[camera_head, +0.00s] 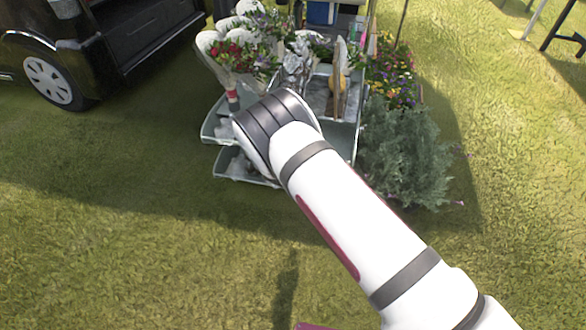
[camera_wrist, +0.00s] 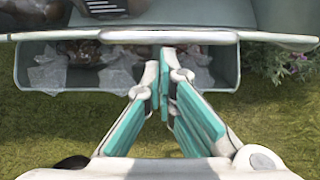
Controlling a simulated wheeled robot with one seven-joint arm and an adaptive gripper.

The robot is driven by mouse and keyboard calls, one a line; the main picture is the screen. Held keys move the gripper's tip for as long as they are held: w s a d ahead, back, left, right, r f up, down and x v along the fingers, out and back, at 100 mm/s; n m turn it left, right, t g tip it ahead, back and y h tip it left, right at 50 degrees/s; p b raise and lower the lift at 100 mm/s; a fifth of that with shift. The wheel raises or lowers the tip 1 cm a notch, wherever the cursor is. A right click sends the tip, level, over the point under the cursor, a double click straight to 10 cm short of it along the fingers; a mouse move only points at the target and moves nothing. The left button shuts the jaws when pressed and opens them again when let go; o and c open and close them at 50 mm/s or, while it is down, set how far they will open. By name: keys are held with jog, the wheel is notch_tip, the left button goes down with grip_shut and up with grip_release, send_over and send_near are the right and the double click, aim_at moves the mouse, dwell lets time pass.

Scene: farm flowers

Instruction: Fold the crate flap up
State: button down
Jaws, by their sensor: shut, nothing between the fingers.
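My gripper (camera_wrist: 166,68) is shut and empty, with its teal-padded fingers together. In the wrist view, its tips overlap a grey-green open bin (camera_wrist: 30,75) holding crumpled clear and brown pieces. A pale horizontal edge (camera_wrist: 100,36) crosses above the bin, just beyond the fingertips; I cannot tell whether they touch. I cannot tell for certain which panel is the crate flap. In the head view, the grey crate stand (camera_head: 345,138) has stacked, tilted bins (camera_head: 228,168) at its front. My arm covers part of it, and my gripper is hidden there.
Red and white flowers (camera_head: 232,52) stand at the stand's upper left. A bushy grey-green plant (camera_head: 405,150) and colourful flowers (camera_head: 392,75) are at its right. A black vehicle (camera_head: 95,45) is parked at the left. The grass in front is clear.

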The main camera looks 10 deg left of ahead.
jog(key=shift+w+r, duration=0.35)
